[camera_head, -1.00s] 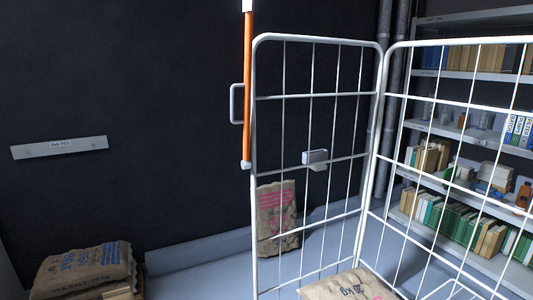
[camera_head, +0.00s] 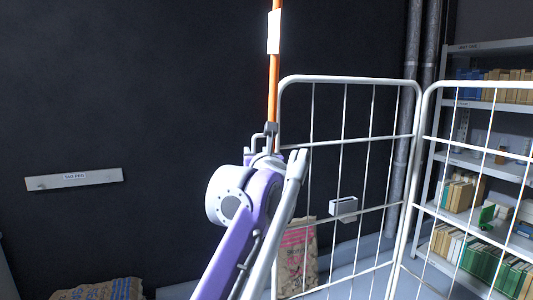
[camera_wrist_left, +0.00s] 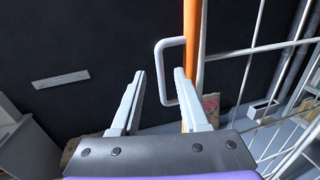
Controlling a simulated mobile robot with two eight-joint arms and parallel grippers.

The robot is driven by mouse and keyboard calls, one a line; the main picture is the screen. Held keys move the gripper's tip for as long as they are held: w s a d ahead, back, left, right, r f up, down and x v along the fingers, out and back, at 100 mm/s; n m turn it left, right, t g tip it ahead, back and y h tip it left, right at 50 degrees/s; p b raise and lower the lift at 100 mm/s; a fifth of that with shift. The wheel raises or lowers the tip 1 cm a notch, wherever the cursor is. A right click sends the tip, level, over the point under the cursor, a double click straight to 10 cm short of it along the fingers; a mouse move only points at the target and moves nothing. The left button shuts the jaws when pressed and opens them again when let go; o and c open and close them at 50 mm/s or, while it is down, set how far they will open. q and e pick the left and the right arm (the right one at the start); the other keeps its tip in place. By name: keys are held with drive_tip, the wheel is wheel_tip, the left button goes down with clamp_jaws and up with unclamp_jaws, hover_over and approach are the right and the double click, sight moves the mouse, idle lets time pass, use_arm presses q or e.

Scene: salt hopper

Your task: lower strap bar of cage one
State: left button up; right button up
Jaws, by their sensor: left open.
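The orange strap bar (camera_head: 274,85) stands upright at the left edge of the white wire cage (camera_head: 345,79), with a white block on its upper part. Its pale loop handle (camera_wrist_left: 163,52) sticks out to the left in the left wrist view. My left gripper (camera_wrist_left: 159,74) is open and empty, with the handle just ahead of the fingertips, nearer the right finger; I cannot tell if they touch. In the head view my left gripper (camera_head: 266,138) and arm hide the bar's lower end. A grey catch (camera_head: 343,206) sits on the cage mesh. My right gripper is out of view.
A tag-peg plate (camera_head: 74,180) is on the dark wall at left. A paper sack (camera_head: 297,258) shows through the mesh and another sack (camera_head: 105,290) lies at lower left. Shelves (camera_head: 485,105) with books stand at right. Vertical pipes (camera_head: 402,150) run behind the cage.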

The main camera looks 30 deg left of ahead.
sight(254, 147)
use_arm(q)
drive_tip(key=p+x, duration=0.1)
drive_tip(key=x, duration=0.8)
drive_tip(key=shift+w+a+f, duration=0.1)
drive_tip(key=shift+w+a, duration=0.1)
drive_tip(key=shift+w, duration=0.05)
clamp_jaws()
idle(1.0)
